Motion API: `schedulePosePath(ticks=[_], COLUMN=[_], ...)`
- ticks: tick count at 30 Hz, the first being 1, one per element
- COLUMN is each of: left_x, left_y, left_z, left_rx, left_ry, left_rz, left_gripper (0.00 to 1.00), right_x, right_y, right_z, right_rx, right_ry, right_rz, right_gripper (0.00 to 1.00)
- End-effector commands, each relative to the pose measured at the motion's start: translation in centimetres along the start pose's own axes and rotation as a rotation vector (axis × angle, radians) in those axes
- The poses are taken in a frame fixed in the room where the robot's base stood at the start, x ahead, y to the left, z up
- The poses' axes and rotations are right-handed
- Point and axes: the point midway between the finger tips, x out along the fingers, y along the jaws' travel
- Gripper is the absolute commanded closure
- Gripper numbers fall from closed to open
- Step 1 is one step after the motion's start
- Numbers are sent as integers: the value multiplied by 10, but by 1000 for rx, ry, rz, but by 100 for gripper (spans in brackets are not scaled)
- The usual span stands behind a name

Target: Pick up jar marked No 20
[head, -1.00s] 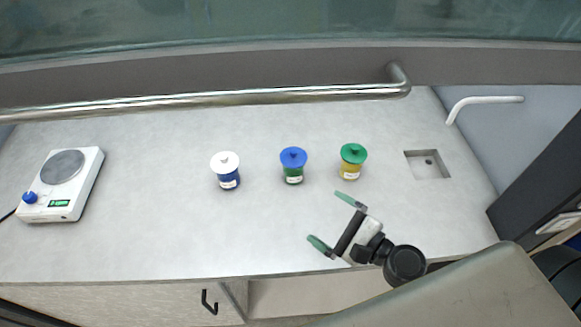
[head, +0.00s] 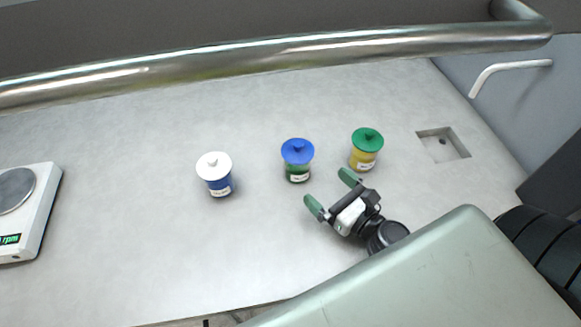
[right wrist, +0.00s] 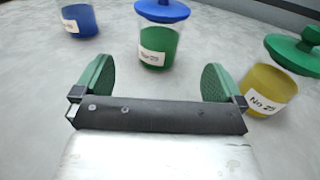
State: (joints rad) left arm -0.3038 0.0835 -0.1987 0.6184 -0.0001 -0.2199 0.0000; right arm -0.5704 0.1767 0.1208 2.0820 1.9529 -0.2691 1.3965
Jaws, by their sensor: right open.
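Three lidded jars stand upright on the grey bench. The middle jar (head: 297,160) is green with a blue lid; in the right wrist view this green jar (right wrist: 156,45) has a label starting "No 2", its last digit unclear. The yellow jar (head: 365,150) has a green lid; its label (right wrist: 263,103) also starts "No 2". The blue jar (head: 216,175) with a white lid stands to the left, its label unreadable. My right gripper (head: 328,190) is open and empty, just in front of the green jar. In the right wrist view the jar sits ahead, between the open fingers (right wrist: 157,82). My left gripper is out of view.
A hotplate (head: 30,215) with an rpm display stands at the left. A metal rail (head: 260,60) runs along the back. A square recess (head: 442,146) with a hole is at the right.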

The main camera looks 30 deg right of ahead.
Motion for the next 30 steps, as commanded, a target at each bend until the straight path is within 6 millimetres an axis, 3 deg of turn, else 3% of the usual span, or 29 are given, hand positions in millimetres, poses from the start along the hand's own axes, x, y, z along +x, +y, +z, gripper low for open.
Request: schedulePosePath(ticks=[10,17,24,30], left_x=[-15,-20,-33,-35], left_y=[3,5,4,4], left_z=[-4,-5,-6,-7], left_rx=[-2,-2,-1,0], left_ry=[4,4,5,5], left_rz=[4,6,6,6], left_gripper=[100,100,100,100], right_x=[45,61,96,108], right_y=[0,0,1,1], right_z=[0,0,2,0], right_rx=[0,0,-1,0], right_ry=[-3,-1,-2,0], right_rz=[1,0,1,1], right_gripper=[0,0,0,0])
